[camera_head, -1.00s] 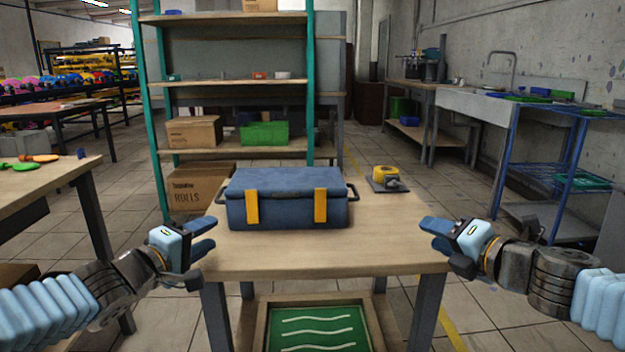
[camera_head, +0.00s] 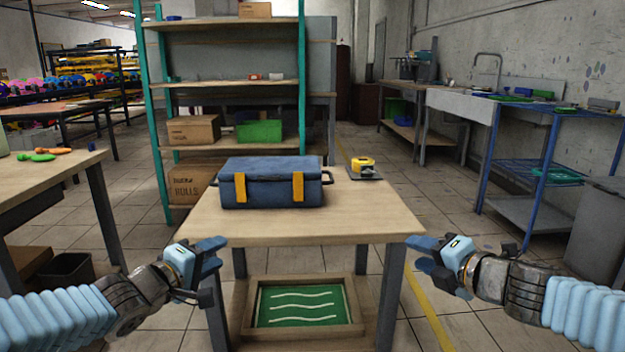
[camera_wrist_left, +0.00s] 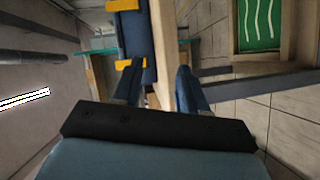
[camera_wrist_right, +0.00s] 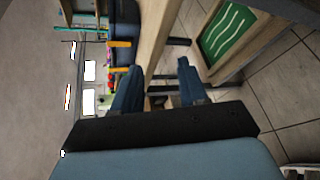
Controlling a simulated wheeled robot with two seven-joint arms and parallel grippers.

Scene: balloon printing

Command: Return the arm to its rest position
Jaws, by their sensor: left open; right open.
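My left gripper (camera_head: 222,256) is open and empty, in front of the table's left front corner in the head view. Its two blue fingers stand apart in the left wrist view (camera_wrist_left: 158,88). My right gripper (camera_head: 412,252) is open and empty, near the table's right front corner. Its fingers stand apart in the right wrist view (camera_wrist_right: 158,85). The wooden table (camera_head: 310,228) stands between the two grippers. A closed blue case (camera_head: 270,186) with yellow latches sits on it, apart from both grippers.
A yellow tape roll on a dark base (camera_head: 363,167) sits at the table's back right. A framed green panel with white wavy lines (camera_head: 300,305) lies low under the table. A shelf (camera_head: 190,152) stands behind, a side table (camera_head: 50,184) at left, a blue rack (camera_head: 540,172) at right.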

